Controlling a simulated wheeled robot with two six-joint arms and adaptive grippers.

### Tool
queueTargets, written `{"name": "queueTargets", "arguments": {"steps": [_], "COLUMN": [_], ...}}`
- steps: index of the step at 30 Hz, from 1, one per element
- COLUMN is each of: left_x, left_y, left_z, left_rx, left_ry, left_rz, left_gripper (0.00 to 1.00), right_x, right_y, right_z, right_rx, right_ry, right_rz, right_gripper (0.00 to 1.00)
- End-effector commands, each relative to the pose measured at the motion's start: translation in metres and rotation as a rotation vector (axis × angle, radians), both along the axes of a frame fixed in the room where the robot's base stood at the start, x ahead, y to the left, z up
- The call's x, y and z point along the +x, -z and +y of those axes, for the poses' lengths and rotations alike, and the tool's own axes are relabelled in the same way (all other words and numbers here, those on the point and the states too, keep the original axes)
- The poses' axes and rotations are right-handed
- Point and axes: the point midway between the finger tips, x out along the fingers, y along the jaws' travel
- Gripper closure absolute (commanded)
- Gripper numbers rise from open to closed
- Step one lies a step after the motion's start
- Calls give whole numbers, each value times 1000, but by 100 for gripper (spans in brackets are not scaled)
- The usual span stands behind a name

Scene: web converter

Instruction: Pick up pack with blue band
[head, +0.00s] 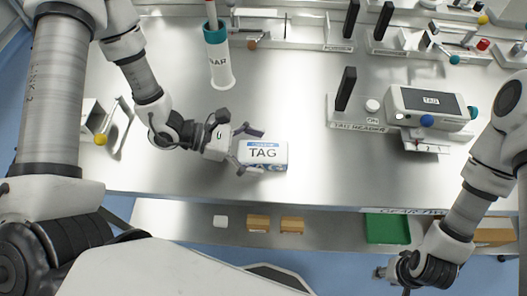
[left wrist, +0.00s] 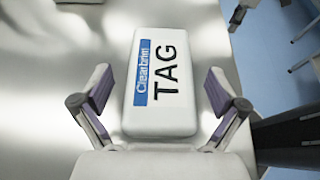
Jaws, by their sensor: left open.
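The pack with the blue band (head: 270,155) lies on the steel table near its front edge. It is white, with a blue band and the word TAG, and shows large in the left wrist view (left wrist: 178,82). My left gripper (head: 250,149) is open at the pack's left end in the head view. In the left wrist view its two fingers (left wrist: 156,92) stand on either side of the pack, with a gap visible on each side. My right gripper (head: 385,272) is low at the bottom right, over the lower shelf area; its fingers are too small and dark to read.
A white cylinder with a teal top (head: 219,62) stands behind the left gripper. The lower shelf holds small brown boxes (head: 258,223) and a green tray (head: 387,228). The table between is clear.

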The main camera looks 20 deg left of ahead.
Motion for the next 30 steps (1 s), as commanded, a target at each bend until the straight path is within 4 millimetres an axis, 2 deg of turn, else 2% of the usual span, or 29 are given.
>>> {"name": "queueTargets", "arguments": {"steps": [8,9,14,25,30], "left_x": [1,1,1,1,2], "left_y": [2,2,2,2,-6], "left_z": [-3,-3,-3,-3,-3], "left_rx": [-1,-1,-1,1,-1], "left_ry": [-2,-1,-1,0,-2], "left_rz": [-1,-1,-1,1,-1], "left_gripper": [3,17,74,74,74], "right_x": [0,0,0,0,0], "right_y": [0,0,0,0,3], "right_z": [0,0,0,0,0], "right_rx": [0,0,0,0,0], "right_ry": [0,0,0,0,0], "right_rz": [0,0,0,0,0], "right_gripper": [60,60,60,60,60]}}
